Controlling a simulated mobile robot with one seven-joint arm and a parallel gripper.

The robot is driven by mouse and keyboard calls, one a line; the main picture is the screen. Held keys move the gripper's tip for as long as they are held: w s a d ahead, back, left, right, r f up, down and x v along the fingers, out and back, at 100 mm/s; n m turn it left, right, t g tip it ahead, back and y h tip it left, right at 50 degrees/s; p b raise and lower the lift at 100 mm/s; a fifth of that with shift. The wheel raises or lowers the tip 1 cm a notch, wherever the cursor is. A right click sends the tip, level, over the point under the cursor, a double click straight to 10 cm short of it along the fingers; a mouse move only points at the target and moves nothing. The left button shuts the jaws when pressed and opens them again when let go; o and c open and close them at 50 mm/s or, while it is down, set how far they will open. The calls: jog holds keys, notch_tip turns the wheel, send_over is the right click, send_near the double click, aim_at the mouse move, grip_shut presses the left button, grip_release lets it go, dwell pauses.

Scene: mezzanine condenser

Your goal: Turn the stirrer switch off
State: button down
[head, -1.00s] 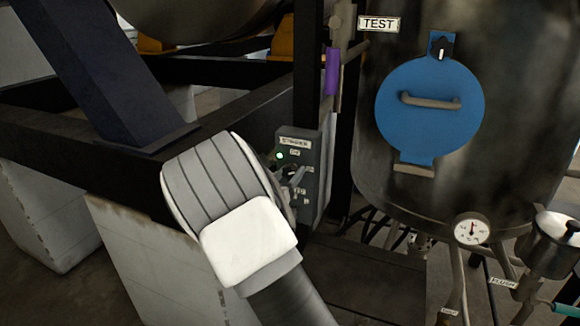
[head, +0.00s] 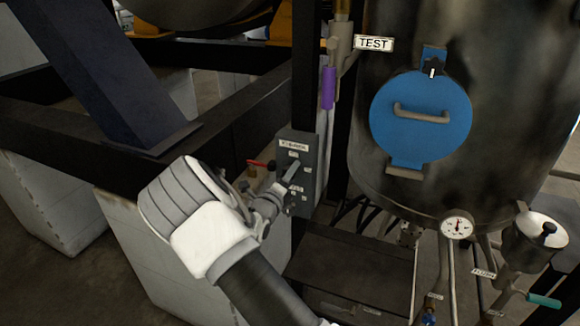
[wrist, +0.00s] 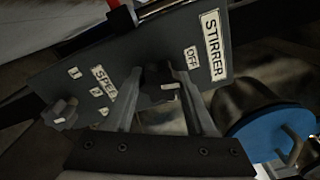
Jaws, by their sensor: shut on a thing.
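The grey stirrer panel (head: 309,165) is fixed to the dark post left of the tank. In the wrist view the panel (wrist: 110,62) carries a STIRRER label (wrist: 214,45) and an OFF label (wrist: 192,60). The dark stirrer switch knob (wrist: 157,82) with a white mark sits between my fingers, beside the OFF label. My gripper (wrist: 153,75) is shut on this knob. In the head view my gripper (head: 285,182) reaches the panel from the lower left and hides part of its face. I cannot tell exactly which position the mark points to.
A second knob (wrist: 62,112) sits by the speed label. A red handle (head: 262,164) is close to my wrist. The tank (head: 480,55) with its blue hatch (head: 420,135) stands right. A gauge (head: 456,225) hangs below. Dark beams (head: 70,145) lie at left.

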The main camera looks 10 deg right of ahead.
jog(key=shift+r+n+p, duration=0.1)
jog(key=shift+n+p, duration=0.65)
jog(key=shift+n, duration=0.35)
jog(key=shift+c, duration=1.2)
grip_release()
jog(key=b+v, duration=0.2)
jog(key=v, duration=1.5)
jog(key=shift+s, duration=0.2)
jog(key=shift+a, duration=0.15)
